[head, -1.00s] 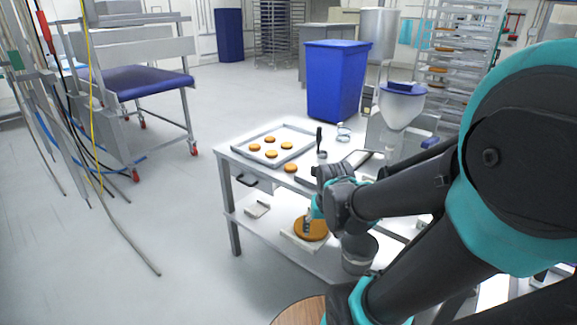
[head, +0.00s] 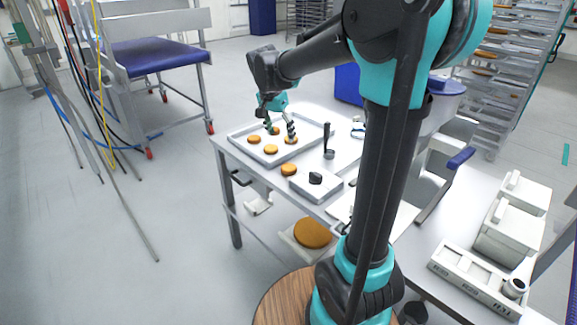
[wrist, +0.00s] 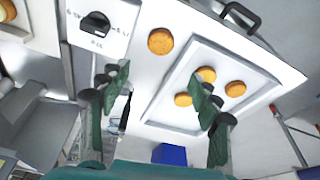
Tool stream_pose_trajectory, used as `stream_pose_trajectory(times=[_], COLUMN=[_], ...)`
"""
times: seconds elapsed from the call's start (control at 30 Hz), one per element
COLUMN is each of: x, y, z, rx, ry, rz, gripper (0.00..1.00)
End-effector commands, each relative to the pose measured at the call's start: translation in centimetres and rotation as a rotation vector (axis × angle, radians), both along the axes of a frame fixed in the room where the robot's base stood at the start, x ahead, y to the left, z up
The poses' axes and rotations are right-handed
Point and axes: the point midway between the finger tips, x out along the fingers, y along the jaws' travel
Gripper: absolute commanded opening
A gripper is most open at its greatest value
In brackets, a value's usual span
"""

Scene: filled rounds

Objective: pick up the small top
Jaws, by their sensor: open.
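Small orange-brown rounds lie on a pale tray (head: 240,146). One more small round (head: 289,170) lies on the bare table just in front of the tray; it also shows in the wrist view (wrist: 160,41). Which of them is the small top I cannot tell. My gripper (head: 281,129) is over the tray, fingers pointing down and apart, partly covering the rounds behind it. In the wrist view my gripper (wrist: 163,98) is open with nothing between its fingers. The tray's rounds (wrist: 235,89) show close to the right finger.
A white box with a black knob (head: 315,178) stands right of the loose round. A dark-handled upright tool (head: 326,140) stands behind it. A large brown round (head: 312,233) lies on the lower shelf. A blue bin (head: 348,84) stands behind the table.

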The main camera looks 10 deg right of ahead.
Motion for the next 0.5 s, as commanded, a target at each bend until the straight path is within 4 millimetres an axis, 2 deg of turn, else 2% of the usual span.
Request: stream_pose_trajectory(times=[0.5], x=[1.8], y=[-1.9], z=[-9.3], rx=[0.000], ry=[0.000], rz=[0.000], gripper=[0.63])
